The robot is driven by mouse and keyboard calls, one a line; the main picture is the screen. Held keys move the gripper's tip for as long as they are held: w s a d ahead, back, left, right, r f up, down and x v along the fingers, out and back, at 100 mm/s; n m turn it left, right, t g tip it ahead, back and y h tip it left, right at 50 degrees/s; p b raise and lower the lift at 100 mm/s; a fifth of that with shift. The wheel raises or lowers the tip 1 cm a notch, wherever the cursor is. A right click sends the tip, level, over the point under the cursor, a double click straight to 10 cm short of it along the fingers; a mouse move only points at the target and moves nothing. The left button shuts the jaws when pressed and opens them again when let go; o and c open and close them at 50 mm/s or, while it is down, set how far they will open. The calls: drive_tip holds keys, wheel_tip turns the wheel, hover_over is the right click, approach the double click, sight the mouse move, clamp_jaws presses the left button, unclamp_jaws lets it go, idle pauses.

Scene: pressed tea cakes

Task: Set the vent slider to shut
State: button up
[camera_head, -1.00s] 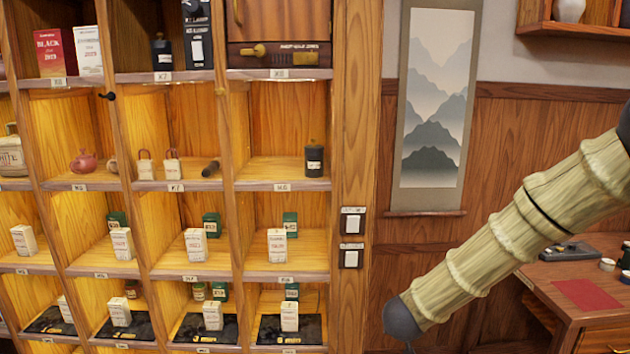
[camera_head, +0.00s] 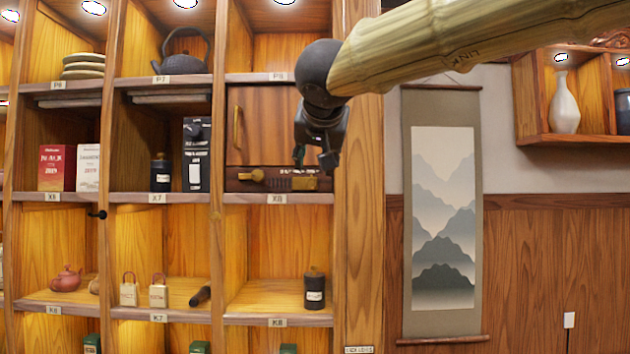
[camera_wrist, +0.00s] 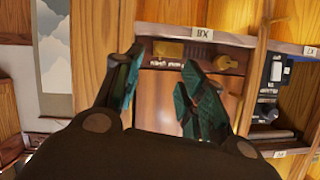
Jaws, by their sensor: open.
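The vent panel (camera_head: 278,173) is a dark strip below a closed wooden cabinet door, above the X8 label. A brass knob (camera_head: 251,176) sits at its left end, and a brass block shows farther right. In the upside-down wrist view the knob (camera_wrist: 226,63) is on the right and the block (camera_wrist: 168,48) is between the fingers' lines. I cannot tell the slider's setting; its lettering is unreadable. My gripper (camera_head: 314,160) is open and empty, pointing down in front of the panel's right part. The wrist view shows its teal fingertips (camera_wrist: 162,62) apart, the knob outside them.
The cabinet door (camera_head: 252,125) has an upright brass handle. The shelf's wooden post (camera_head: 360,230) stands right of the panel. A black canister (camera_head: 314,288) stands in the K8 compartment below. A tall black box (camera_head: 196,155) is in the compartment left. A scroll (camera_head: 443,215) hangs right.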

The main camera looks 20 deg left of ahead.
sight(312, 180)
drive_tip(key=p+x, duration=0.2)
drive_tip(key=x, duration=0.8)
drive_tip(key=shift+w+a, duration=0.25)
drive_tip(key=shift+w, duration=0.1)
drive_tip(key=shift+c, duration=0.5)
clamp_jaws()
